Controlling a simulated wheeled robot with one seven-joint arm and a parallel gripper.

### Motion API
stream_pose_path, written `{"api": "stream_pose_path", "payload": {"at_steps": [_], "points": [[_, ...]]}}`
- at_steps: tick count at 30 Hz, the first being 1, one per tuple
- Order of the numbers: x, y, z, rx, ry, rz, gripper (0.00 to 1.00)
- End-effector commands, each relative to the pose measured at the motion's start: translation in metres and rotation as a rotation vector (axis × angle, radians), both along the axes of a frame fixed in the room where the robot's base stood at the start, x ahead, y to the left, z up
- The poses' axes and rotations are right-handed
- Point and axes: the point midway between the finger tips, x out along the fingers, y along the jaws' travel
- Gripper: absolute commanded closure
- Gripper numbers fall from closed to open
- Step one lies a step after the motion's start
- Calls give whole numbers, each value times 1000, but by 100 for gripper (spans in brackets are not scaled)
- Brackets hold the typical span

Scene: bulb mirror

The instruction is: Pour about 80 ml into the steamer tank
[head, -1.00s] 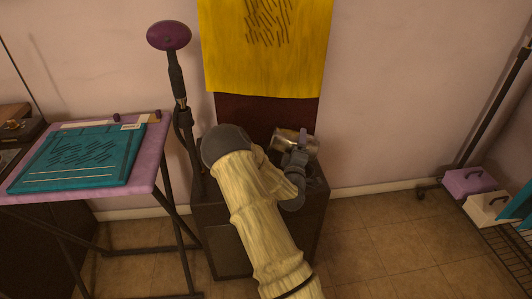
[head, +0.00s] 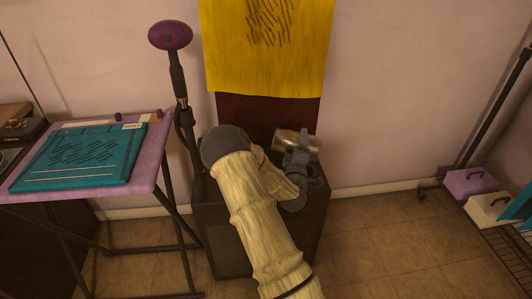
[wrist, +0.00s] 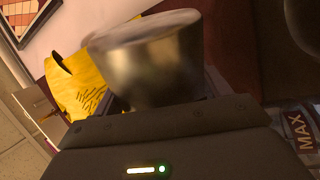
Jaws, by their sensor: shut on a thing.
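My gripper (head: 299,160) is shut on a shiny metal cup (head: 288,138), which it holds tilted well over above the dark box-like stand under the yellow cloth. In the wrist view the metal cup (wrist: 155,60) fills the upper middle, just beyond the gripper's edge; its contents cannot be seen. A surface marked MAX (wrist: 297,130), probably the steamer tank, shows at the lower right of the wrist view. The steamer's dark pole (head: 178,85) carries a purple head (head: 169,35). My arm hides most of the steamer's base and the tank in the head view.
A yellow cloth (head: 265,50) hangs on the wall behind. An ironing-board-like purple table (head: 150,175) with a teal folded cloth (head: 80,157) stands at the left. Purple (head: 470,182) and white (head: 489,208) boxes sit at the right. The floor (head: 385,250) between is clear.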

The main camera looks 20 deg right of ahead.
Motion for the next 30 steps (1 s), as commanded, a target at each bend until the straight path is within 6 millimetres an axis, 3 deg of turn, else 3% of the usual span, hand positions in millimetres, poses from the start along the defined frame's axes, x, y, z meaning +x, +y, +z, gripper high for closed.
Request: {"api": "stream_pose_path", "payload": {"at_steps": [23, 27, 30], "points": [[2, 4, 1, -15, 6, 7, 62], [-4, -7, 0, 108, -70, 2, 62], [-3, -4, -18, 196, -123, 7, 62]]}}
